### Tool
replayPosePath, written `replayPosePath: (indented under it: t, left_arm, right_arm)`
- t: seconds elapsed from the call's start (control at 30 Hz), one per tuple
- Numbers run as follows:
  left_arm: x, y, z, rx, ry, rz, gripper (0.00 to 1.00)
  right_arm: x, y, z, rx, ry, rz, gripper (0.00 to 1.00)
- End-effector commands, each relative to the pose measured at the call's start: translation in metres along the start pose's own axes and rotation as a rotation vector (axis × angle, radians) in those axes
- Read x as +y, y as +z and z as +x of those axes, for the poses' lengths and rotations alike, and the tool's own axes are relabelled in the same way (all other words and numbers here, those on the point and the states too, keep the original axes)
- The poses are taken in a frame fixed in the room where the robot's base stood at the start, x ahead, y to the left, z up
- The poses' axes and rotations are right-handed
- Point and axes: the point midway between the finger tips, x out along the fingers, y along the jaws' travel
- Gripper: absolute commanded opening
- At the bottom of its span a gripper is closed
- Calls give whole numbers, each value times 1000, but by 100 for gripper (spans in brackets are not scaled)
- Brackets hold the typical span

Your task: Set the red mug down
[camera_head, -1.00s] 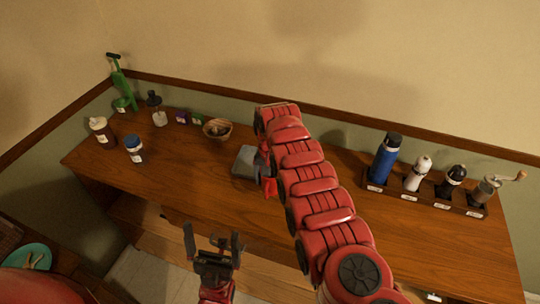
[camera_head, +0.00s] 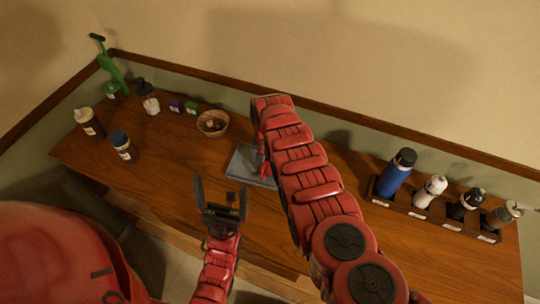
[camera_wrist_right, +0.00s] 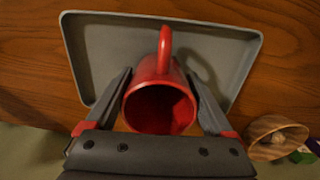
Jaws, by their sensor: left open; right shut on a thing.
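The red mug (camera_wrist_right: 160,100) is between the two fingers of my right gripper (camera_wrist_right: 160,76) in the right wrist view, its open mouth facing the camera and its handle pointing up in the picture. The gripper is shut on it. A grey tray (camera_wrist_right: 90,50) lies behind the mug; I cannot tell whether they touch. In the head view the tray (camera_head: 243,165) lies on the counter, partly covered by my right arm. The arm hides most of my right gripper and the mug there. My left gripper (camera_head: 221,190) is open and empty near the counter's front edge.
A wooden bowl (camera_head: 212,123) stands left of the tray, with small boxes (camera_head: 183,107) and several bottles further left. A rack (camera_head: 430,215) with a blue bottle (camera_head: 396,172) and other containers stands at the right. The wooden counter (camera_head: 175,165) is bare left of the tray.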

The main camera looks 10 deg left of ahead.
Motion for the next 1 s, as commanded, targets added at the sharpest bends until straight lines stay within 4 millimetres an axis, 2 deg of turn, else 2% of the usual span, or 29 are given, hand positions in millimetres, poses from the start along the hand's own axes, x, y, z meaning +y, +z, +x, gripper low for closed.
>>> replayPosePath:
  t: [0.3, 0.33, 0.37, 0.67, 0.87, 0.93, 1.0]
  left_arm:
    - [0, 1, -6, 0, 0, 0, 100]
    - [0, 1, -4, 0, 0, 0, 100]
    - [0, 1, -4, 0, 0, 0, 100]
    - [0, 0, -1, 0, 0, 0, 100]
    - [0, -1, 6, 0, 0, 0, 100]
    - [0, -2, 10, 0, 0, 0, 100]
    - [0, 0, 2, 0, 0, 0, 100]
  right_arm:
    - [0, -1, 5, 1, -1, 1, 11]
    - [0, -1, 4, 1, -1, 1, 92]
    - [0, -1, 3, 1, -1, 1, 98]
    - [0, -1, 0, 0, 0, 1, 100]
    - [0, -1, -19, 1, 1, 0, 100]
    - [-2, 0, -31, -1, -3, 0, 100]
    - [0, -1, -34, -2, 0, 3, 100]
